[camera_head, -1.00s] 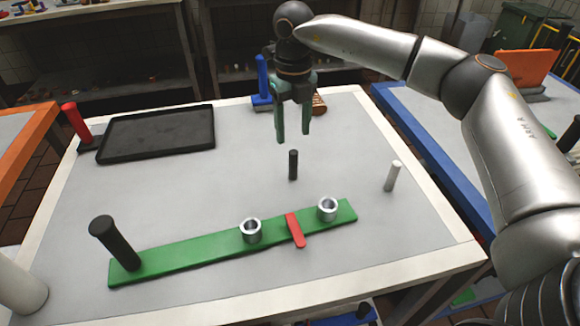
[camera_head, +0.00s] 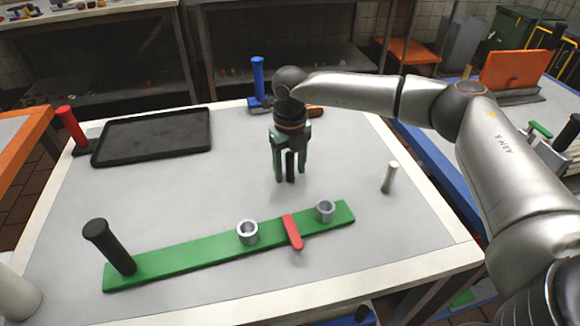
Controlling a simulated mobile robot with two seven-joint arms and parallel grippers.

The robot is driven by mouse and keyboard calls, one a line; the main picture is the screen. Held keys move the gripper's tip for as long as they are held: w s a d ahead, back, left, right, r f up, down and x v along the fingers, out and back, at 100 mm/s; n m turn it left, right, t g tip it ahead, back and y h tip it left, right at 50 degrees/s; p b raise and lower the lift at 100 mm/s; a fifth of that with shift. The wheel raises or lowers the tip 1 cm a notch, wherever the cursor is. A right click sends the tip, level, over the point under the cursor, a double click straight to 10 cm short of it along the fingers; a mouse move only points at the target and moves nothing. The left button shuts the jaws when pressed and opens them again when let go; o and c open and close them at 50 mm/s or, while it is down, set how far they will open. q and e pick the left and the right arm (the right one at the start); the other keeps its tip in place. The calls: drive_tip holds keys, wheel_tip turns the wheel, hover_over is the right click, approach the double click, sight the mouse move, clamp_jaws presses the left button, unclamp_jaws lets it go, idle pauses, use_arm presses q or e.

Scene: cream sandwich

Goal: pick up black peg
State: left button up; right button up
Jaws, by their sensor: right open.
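The black peg (camera_head: 290,168) is a small dark cylinder that stands upright on the grey table top (camera_head: 200,200). My right gripper (camera_head: 289,178) points straight down over it. Its two green fingers are open, one on each side of the peg. The peg's upper part is hidden by the gripper, and I cannot tell whether the fingers touch it. My left gripper is not in view.
A green board (camera_head: 180,262) with a black handle (camera_head: 108,245), two metal cups (camera_head: 247,233) and a red bar (camera_head: 292,232) lies in front. A white peg (camera_head: 389,178) stands to the right. A black tray (camera_head: 153,136) lies at back left. A blue-handled tool (camera_head: 258,78) is behind the gripper.

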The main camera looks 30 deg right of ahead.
sight(290, 153)
drive_tip(key=shift+c, duration=0.2)
clamp_jaws()
drive_tip(key=shift+r, duration=0.2)
idle(0.4)
drive_tip(key=shift+r, duration=0.25)
wheel_tip(290, 153, up, 2)
drive_tip(key=shift+r, duration=0.1)
drive_tip(key=s+d+r, duration=0.1)
drive_tip(key=s+r, duration=0.9)
drive_tip(key=s, duration=0.4)
drive_tip(key=shift+d, duration=0.3)
